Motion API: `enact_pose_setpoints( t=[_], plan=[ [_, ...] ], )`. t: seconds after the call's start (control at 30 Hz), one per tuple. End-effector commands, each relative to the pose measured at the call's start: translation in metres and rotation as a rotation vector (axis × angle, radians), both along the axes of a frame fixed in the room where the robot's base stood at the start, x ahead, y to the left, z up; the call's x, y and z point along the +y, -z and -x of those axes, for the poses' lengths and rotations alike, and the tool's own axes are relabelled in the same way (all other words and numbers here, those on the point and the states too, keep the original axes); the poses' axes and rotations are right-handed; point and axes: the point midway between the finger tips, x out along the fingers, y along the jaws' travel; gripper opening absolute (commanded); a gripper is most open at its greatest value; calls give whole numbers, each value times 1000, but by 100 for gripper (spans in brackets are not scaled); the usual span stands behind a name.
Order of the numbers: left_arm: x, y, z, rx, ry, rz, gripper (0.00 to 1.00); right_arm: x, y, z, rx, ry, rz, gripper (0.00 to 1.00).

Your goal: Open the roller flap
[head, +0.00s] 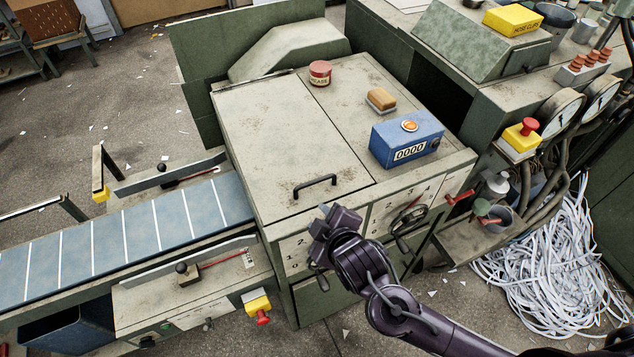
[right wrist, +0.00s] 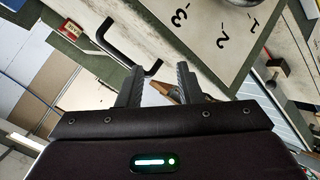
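The roller flap (head: 275,130) is a worn cream panel lying flat and closed on top of the green machine. Its black bar handle (head: 315,183) stands near the front edge; it also shows in the right wrist view (right wrist: 126,50), ahead of the fingers and a little left. My right gripper (head: 332,217) is just in front of and below the handle, apart from it. In the right wrist view its two fingers (right wrist: 156,82) are spread with nothing held between them. My left gripper is not in view.
A red tin (head: 320,73), a brush (head: 381,100) and a blue counter box (head: 407,138) stand on the fixed top right of the flap. The blue conveyor (head: 125,235) lies left.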

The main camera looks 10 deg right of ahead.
Motion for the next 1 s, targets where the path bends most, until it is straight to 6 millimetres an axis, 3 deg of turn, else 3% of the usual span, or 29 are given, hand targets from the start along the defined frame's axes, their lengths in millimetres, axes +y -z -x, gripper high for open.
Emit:
enact_pose_setpoints(
  t=[0.17, 0.4, 0.57, 1.0],
  plan=[
    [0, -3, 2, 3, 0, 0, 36, -1, -7, -10, -261, -173, 230, 33],
    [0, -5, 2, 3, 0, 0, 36, -23, -10, -14, -515, -301, 495, 33],
    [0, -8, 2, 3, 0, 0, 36, -27, -10, -18, -564, -321, 548, 33],
    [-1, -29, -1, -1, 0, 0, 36, -8, 1, -74, -561, -322, 546, 33]
  ],
)
